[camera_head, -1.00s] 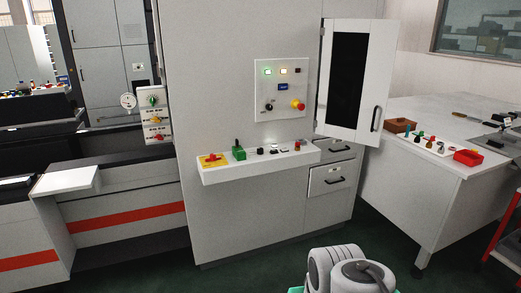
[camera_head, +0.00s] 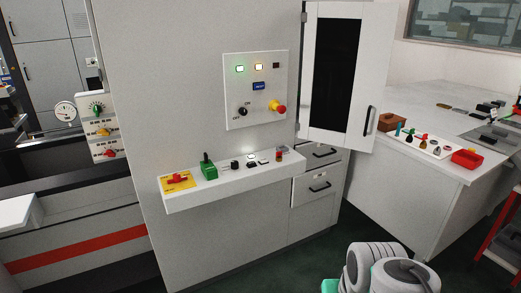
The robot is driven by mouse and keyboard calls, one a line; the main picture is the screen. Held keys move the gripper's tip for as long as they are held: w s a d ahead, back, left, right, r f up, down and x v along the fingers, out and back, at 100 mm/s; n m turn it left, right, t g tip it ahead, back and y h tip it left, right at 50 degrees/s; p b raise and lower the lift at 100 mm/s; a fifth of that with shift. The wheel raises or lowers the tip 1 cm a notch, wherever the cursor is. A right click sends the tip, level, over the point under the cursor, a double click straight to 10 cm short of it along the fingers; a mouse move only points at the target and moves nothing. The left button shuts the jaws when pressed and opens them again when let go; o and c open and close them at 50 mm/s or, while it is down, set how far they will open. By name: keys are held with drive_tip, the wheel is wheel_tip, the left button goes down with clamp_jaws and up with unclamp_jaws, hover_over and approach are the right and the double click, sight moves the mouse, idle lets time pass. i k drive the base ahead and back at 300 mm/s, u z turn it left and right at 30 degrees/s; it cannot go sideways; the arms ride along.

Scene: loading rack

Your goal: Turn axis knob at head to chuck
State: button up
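A white control panel with several knobs (camera_head: 98,126) hangs at the left side of the big grey cabinet. It carries a green knob (camera_head: 96,110), a yellow-orange knob (camera_head: 103,132) and a red knob (camera_head: 109,153), with labels too small to read. On the cabinet front, another panel (camera_head: 256,88) has a black two-position selector (camera_head: 242,112) and a red emergency button on yellow. I cannot tell which knob is the axis knob. No chuck can be made out. Part of my arm shows at the bottom right, but my gripper is out of view.
A narrow shelf (camera_head: 225,187) with a red switch on a yellow plate, a green lever and small buttons juts from the cabinet. A cabinet door (camera_head: 338,135) stands out at the right. A white workbench (camera_head: 420,169) bears small items. Dark floor lies between.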

sight(234, 164)
drive_tip(key=i, duration=1)
drive_tip(key=u, duration=1)
drive_tip(key=i, duration=0.85)
drive_tip(key=u, duration=0.6)
drive_tip(key=i, duration=0.45)
drive_tip(key=z, duration=0.05)
